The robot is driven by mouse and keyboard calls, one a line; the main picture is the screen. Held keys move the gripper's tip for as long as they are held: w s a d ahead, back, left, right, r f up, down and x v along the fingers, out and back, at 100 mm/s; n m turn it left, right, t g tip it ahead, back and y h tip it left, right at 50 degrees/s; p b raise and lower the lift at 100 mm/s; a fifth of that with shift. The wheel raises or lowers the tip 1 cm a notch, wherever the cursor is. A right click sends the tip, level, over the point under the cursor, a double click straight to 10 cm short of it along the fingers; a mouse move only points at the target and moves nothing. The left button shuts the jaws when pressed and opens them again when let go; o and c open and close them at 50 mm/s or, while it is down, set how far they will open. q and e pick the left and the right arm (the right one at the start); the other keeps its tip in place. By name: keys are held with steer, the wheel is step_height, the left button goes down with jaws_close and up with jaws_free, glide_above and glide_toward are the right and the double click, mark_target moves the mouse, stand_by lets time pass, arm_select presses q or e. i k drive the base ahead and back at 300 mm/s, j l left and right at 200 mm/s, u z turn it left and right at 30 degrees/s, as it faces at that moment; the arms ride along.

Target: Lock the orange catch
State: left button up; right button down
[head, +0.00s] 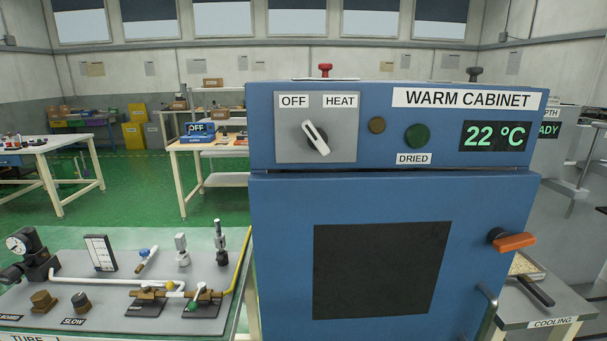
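The orange catch (515,242) is a short handle on a dark round pivot at the right edge of the blue cabinet door (279,250). It points to the right, close to horizontal and tilted slightly. The door looks closed against the warm cabinet (375,92). A grey door handle (486,310) is below the catch, cut off by the bottom edge. Neither of my grippers shows in the head view.
A white switch knob (316,138) sits on the cabinet panel between OFF and HEAT. A table with pipes and valves (110,290) stands at the left. A cooling table (553,322) with a tray stands close at the right. Green floor is open behind.

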mark_target(503, 242)
steer(key=z, duration=1.3)
